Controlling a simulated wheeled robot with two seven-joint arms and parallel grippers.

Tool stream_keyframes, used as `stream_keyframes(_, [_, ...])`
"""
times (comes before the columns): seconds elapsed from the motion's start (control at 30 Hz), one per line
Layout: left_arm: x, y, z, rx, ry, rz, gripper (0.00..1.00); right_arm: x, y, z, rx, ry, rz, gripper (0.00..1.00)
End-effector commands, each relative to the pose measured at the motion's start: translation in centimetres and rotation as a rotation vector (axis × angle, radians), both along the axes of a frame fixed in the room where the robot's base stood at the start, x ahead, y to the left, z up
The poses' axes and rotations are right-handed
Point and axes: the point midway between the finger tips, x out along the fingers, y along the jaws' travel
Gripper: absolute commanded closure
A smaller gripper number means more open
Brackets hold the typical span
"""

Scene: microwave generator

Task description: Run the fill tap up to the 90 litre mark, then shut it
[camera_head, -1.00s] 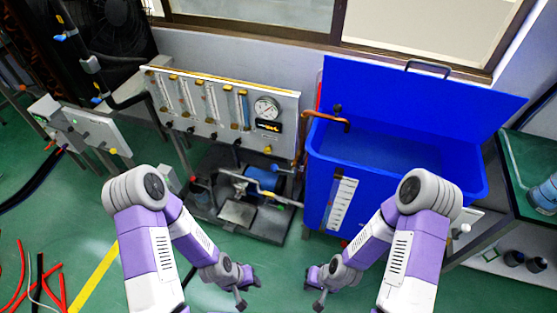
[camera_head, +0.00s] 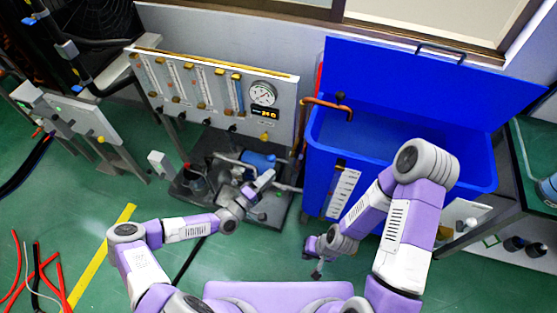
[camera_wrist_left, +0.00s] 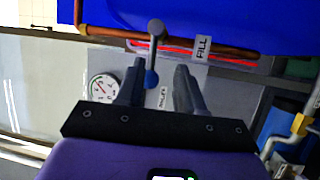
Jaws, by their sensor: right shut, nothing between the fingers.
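The blue tank (camera_head: 400,165) stands at the right with its lid up. A white level scale (camera_head: 343,195) is on its front; its marks are too small to read, and I cannot tell any water level. In the left wrist view a FILL label (camera_wrist_left: 202,47) hangs by a copper pipe (camera_wrist_left: 110,33). A lever with a grey ball and blue end (camera_wrist_left: 152,78), apparently the fill tap, shows between or just beyond my left fingers (camera_wrist_left: 158,88). My left gripper (camera_head: 268,179) is open; contact is unclear. My right gripper (camera_head: 314,262) is shut and empty, low before the tank.
A gauge panel (camera_head: 215,95) with flow tubes, a dial (camera_head: 262,93) and a small display (camera_head: 265,112) stands left of the tank. A pump bench with a blue motor (camera_head: 258,160) is below it. Red hoses (camera_head: 40,275) lie on the green floor at left.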

Motion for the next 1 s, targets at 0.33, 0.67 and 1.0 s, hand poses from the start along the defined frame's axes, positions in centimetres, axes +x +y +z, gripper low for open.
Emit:
stream_keyframes(0.33, [2.8,-0.6,1.3,-0.043,-0.046,0.031,0.63,0.0,0.0,0.0,0.000,0.000,0.000,1.00])
stream_keyframes(0.67, [6.0,-3.4,1.9,-0.040,-0.043,0.031,0.63,0.0,0.0,0.0,0.000,0.000,0.000,1.00])
stream_keyframes(1.0, [6.4,-3.6,2.1,-0.040,-0.043,0.031,0.63,0.0,0.0,0.0,0.000,0.000,0.000,1.00])
